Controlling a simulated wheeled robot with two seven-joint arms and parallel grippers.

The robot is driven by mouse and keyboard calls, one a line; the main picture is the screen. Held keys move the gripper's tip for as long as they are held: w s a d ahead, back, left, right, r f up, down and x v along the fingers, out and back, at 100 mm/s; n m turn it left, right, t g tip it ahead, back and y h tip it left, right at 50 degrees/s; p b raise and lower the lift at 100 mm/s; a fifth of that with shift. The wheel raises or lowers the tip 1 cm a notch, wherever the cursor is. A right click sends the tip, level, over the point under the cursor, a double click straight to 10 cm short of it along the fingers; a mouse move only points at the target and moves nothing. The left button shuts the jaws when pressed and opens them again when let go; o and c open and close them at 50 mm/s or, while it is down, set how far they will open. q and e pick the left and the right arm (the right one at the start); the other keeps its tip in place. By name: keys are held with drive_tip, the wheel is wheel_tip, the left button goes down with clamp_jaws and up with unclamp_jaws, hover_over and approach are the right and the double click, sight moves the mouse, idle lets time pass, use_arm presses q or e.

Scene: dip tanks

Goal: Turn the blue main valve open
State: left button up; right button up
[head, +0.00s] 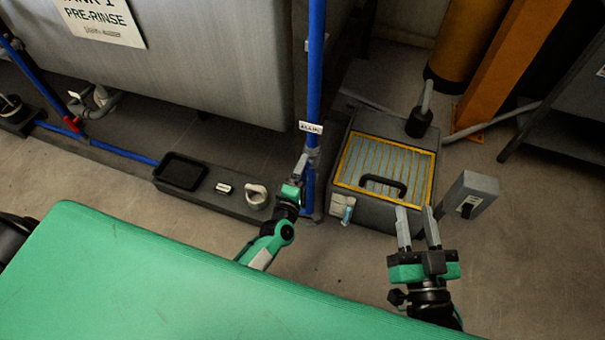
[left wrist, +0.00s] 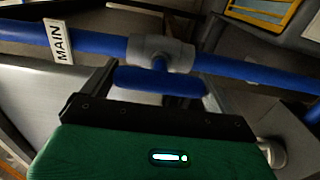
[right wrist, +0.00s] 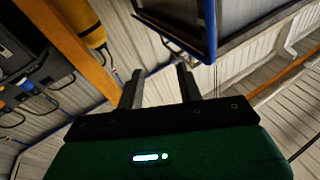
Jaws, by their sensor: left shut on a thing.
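The blue main valve has a grey body on the upright blue pipe (head: 315,70), just below a white MAIN label (head: 311,128). In the left wrist view its grey body (left wrist: 162,50) and blue bar handle (left wrist: 160,80) show clearly, with the handle lying along the pipe's direction in that picture. My left gripper (head: 301,168) is at the valve, and its fingers (left wrist: 160,84) are shut on the two ends of the handle. In the head view the handle is mostly hidden by the gripper. My right gripper (head: 418,222) is open and empty, in front of the grey filter box.
The grey box (head: 375,212) with a yellow-framed grille stands right of the pipe. A grey tank (head: 200,60) stands behind on the left. A low ledge (head: 217,203) holds a black tray (head: 181,171) and a white ring-shaped item (head: 257,196). A grey switch post (head: 468,200) stands at right.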

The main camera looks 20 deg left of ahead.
use_arm(q)
drive_tip(key=o, duration=0.7)
use_arm(e)
drive_tip(key=shift+s+a+f, duration=0.1)
drive_tip(key=shift+s, duration=0.05)
use_arm(q)
drive_tip(key=shift+s, duration=0.1)
drive_tip(key=s+p, duration=0.1)
drive_tip(key=s, duration=1.2)
drive_tip(key=shift+s+a+p, duration=0.3)
drive_tip(key=shift+p, duration=0.05)
use_arm(e)
drive_tip(key=s+a+f+g, duration=0.1)
drive_tip(key=s+f+g, duration=0.2)
drive_tip(key=f+g, duration=0.2)
wheel_tip(320, 180, down, 3)
drive_tip(key=shift+s+a+r, duration=0.2)
drive_tip(key=shift+s+a, duration=0.1)
drive_tip(key=shift+a, duration=0.1)
